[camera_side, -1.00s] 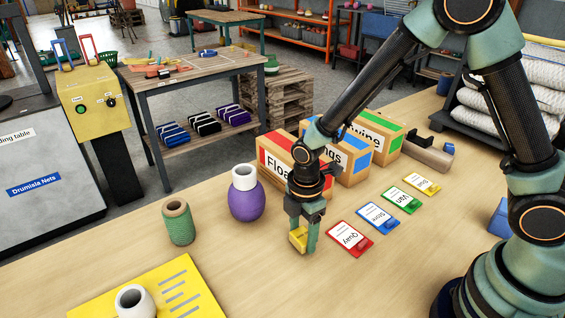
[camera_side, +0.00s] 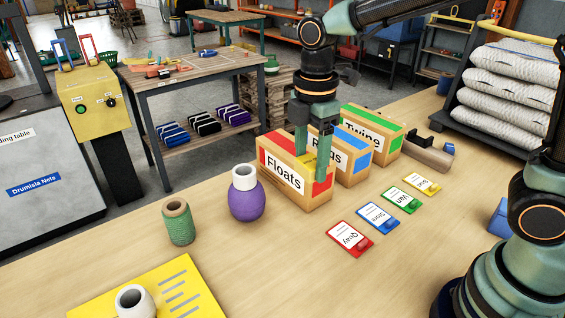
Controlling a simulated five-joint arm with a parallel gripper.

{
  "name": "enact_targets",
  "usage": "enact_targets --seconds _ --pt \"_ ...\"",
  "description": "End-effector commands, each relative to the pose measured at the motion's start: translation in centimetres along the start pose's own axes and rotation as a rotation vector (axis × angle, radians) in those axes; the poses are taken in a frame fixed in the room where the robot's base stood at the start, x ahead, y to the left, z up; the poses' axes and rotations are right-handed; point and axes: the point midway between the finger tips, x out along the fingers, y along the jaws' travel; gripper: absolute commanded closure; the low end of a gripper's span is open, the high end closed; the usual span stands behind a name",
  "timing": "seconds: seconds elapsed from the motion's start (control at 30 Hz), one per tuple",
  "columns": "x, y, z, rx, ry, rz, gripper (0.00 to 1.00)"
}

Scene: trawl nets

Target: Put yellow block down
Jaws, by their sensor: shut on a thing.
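My gripper (camera_side: 311,164) points down over the right part of the Floats box (camera_side: 282,187). It is shut on the yellow block (camera_side: 310,161), which shows only partly between the two green fingers. The block is at about the height of the box top. I cannot tell whether it touches the box. The Floats box is cardboard with a red band and a white label.
The Rings box (camera_side: 349,167), with a blue band, and the Twine box (camera_side: 372,140), with a green band, stand behind to the right. Several coloured cards (camera_side: 349,238) lie in front. A purple float (camera_side: 247,202) and green twine spool (camera_side: 178,222) stand left.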

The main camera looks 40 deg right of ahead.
Motion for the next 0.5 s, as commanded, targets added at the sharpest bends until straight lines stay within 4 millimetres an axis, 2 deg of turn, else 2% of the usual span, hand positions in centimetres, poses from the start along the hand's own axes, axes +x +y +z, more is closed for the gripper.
enact_targets --seconds 0.17,0.27,0.5 --pt "-0.3 1.1 5.2 0.164 0.000 0.000 0.95" --pt "-0.3 1.4 9.3 0.292 0.000 0.001 0.95" --pt "-0.4 0.2 19.0 0.607 0.000 0.001 0.95"
